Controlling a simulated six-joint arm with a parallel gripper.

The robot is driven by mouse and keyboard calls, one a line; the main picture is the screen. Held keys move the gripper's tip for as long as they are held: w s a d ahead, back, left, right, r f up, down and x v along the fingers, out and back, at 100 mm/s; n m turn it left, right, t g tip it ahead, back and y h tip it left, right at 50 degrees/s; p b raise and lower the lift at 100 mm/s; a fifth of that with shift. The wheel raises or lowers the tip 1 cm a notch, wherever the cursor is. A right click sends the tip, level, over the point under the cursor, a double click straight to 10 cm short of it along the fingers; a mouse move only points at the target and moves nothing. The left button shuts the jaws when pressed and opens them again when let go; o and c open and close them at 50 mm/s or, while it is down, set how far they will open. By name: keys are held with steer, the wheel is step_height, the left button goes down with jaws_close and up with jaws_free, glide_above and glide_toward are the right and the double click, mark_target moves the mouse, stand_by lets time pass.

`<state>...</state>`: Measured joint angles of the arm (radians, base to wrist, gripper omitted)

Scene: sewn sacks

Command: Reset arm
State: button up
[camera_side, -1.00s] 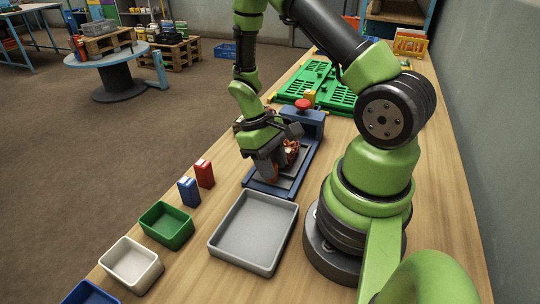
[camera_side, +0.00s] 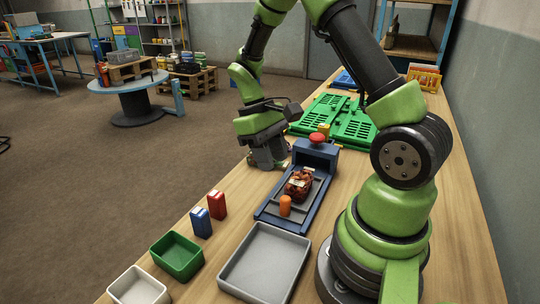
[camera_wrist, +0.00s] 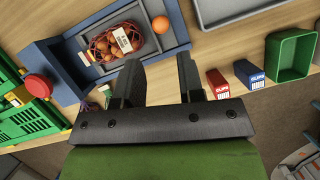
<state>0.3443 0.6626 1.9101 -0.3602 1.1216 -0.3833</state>
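My gripper (camera_wrist: 160,82) is open in the wrist view, with nothing between its two black fingers. In the side view my gripper (camera_side: 268,162) is over the left part of the table, to the left of the blue fixture (camera_side: 322,160) with a red knob. A netted sack (camera_side: 298,184) of reddish-brown balls with a white label lies on the fixture's grey bed; the sack also shows in the wrist view (camera_wrist: 114,42).
A grey tray (camera_side: 226,282) lies in front of the fixture. A red box (camera_side: 217,205), a blue box (camera_side: 201,222), a green bin (camera_side: 177,278) and a white bin (camera_side: 115,296) line the left edge. Green crate panels (camera_side: 338,118) lie behind.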

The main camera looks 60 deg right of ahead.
steer(key=s+a+r+t, duration=0.4)
steer(key=a+r+t, duration=0.1)
steer(key=r, duration=0.4)
steer(key=s+a+r+m+t+y, duration=0.1)
steer(key=s+a+r+t, duration=0.3)
steer(key=r, duration=0.5)
steer(key=a+t, duration=0.2)
steer(key=shift+s+a+r, duration=0.2)
steer(key=shift+a, duration=0.2)
